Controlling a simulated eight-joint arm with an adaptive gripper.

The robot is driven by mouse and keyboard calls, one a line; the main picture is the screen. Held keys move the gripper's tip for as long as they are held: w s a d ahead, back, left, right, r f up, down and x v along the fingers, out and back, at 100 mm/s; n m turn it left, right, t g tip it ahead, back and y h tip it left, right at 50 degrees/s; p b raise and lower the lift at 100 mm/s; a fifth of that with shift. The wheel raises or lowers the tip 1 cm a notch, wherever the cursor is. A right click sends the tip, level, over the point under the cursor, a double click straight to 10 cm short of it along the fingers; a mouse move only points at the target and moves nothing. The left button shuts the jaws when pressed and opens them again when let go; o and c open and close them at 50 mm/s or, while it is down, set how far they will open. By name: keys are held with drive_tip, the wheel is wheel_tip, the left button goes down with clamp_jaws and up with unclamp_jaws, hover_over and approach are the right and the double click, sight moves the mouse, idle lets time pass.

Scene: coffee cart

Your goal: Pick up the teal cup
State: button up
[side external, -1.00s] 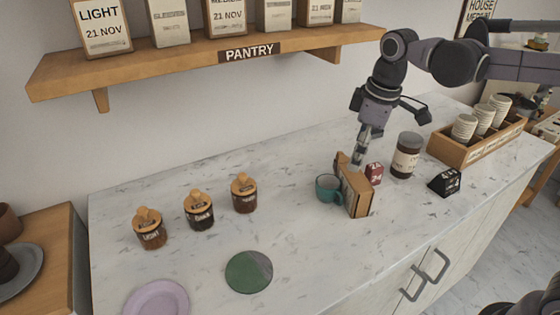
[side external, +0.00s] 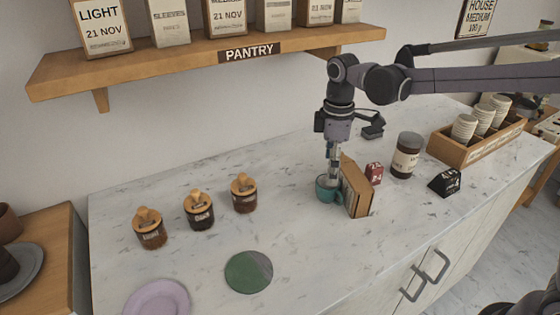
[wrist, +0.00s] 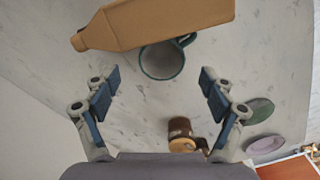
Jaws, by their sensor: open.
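The teal cup (side external: 326,189) stands upright on the marble counter, beside the brown box, with my gripper (side external: 333,180) right above it in the side view. In the wrist view the cup (wrist: 162,60) is seen from above, its handle toward the upper right, partly covered by the box. My gripper (wrist: 160,90) is open and empty there, its blue-padded fingers spread to either side and below the cup in the picture. I cannot tell the exact height of the fingertips over the rim.
The brown box (side external: 357,188) stands close at the cup's right and overlaps it in the wrist view. A small red box (side external: 374,173) and a dark jar (side external: 405,157) are farther right. Lidded jars (side external: 199,211) stand left. The counter between is clear.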

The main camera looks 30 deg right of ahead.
sight(331, 193)
drive_tip(key=shift+s+f, duration=0.1)
drive_tip(key=shift+f, duration=2.55)
drive_tip(key=c, duration=1.3)
